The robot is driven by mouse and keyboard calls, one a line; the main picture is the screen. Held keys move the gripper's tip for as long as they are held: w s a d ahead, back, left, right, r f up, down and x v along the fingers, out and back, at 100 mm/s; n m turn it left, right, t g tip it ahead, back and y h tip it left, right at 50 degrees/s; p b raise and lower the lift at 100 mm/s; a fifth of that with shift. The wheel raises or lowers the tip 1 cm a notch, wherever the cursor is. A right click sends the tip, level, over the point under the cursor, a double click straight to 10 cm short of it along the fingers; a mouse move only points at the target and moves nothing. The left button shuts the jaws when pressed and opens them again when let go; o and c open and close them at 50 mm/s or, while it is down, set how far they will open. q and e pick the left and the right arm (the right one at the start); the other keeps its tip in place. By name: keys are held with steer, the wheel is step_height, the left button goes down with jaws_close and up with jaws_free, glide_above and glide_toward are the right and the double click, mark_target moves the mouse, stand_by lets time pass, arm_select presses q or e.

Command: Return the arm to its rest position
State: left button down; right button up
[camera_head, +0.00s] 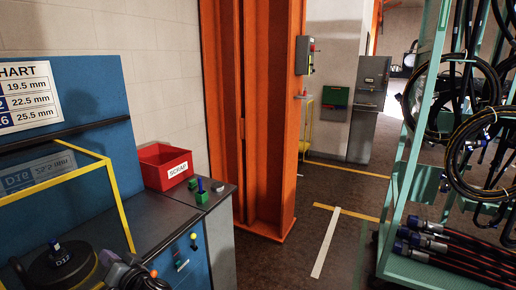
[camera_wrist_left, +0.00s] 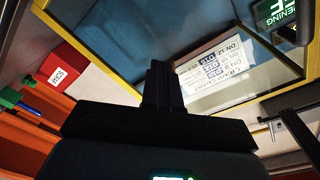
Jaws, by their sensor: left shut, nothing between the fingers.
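My left gripper (camera_wrist_left: 160,82) shows in the left wrist view as a dark silhouette. Its two fingers are together, with nothing seen between them. They point up toward a yellow-framed clear panel (camera_wrist_left: 117,68), which also stands at the left in the head view (camera_head: 123,212). I cannot tell the gap between the fingers and the panel. In the head view, dark parts at the bottom left near the bench's front edge may be my left arm, but its fingers are not clear there. My right gripper is in neither view.
A green rack (camera_head: 400,190) with hoses is at the right. The floor between (camera_head: 300,265) is clear.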

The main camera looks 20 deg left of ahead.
arm_select(q)
steer(key=s+d+f+m+t+h+p, duration=0.1)
steer(key=d+f+m+t+h, duration=0.25)
steer(key=d+f+h, duration=0.45)
steer(key=s+d+f+m+t+h, duration=0.1)
steer(key=d+f+m+t+h, duration=0.35)
steer(key=d, duration=0.55)
steer(key=s+d+f+g+h, duration=0.2)
steer(key=s+d+f+g, duration=0.15)
steer(key=s, duration=0.35)
steer(key=s+d+f+g+h+p, duration=0.1)
steer(key=s+d+f+g+h, duration=0.15)
steer(key=s+d, duration=0.3)
steer(key=s+d+f+g+h, duration=0.15)
steer(key=s+d+f, duration=0.25)
steer(key=s, duration=0.4)
step_height(320, 180, up, 37)
steer(key=s+g+p, duration=0.1)
steer(key=p, duration=3.7)
steer(key=shift+r+y, duration=0.2)
steer(key=shift+y, duration=0.15)
steer(key=shift+s, duration=0.1)
